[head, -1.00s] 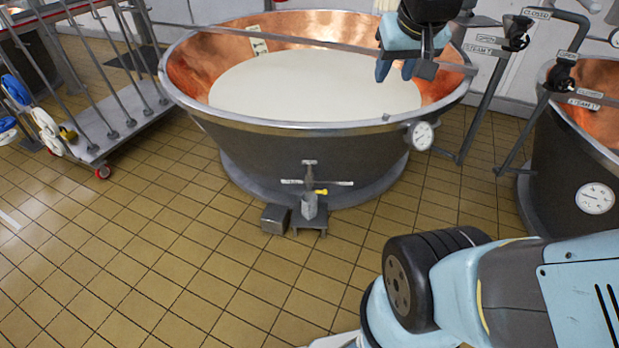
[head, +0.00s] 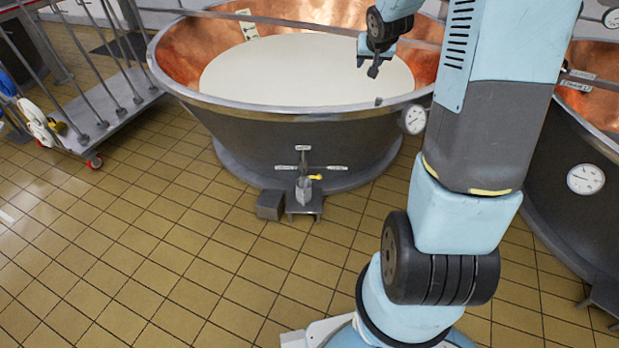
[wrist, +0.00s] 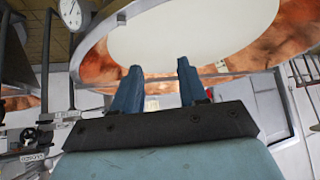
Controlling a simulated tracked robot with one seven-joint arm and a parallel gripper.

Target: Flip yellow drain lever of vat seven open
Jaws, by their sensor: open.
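The yellow drain lever (head: 315,177) is small and sits low on the front of the large copper vat (head: 285,140), at the drain fitting (head: 303,183). It points to the right in the head view. The vat holds a white liquid (head: 300,70). My gripper (head: 370,68) is high over the vat's right part in the head view, well above and apart from the lever. In the wrist view its two blue fingers (wrist: 155,85) stand apart with nothing between them, and the vat's rim and liquid show beyond. The lever is not in the wrist view.
A second copper vat (head: 560,170) with a gauge stands at the right. A small grey box (head: 270,204) sits on the floor by the drain. A wheeled cart (head: 110,105) is at left. The tiled floor in front is clear.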

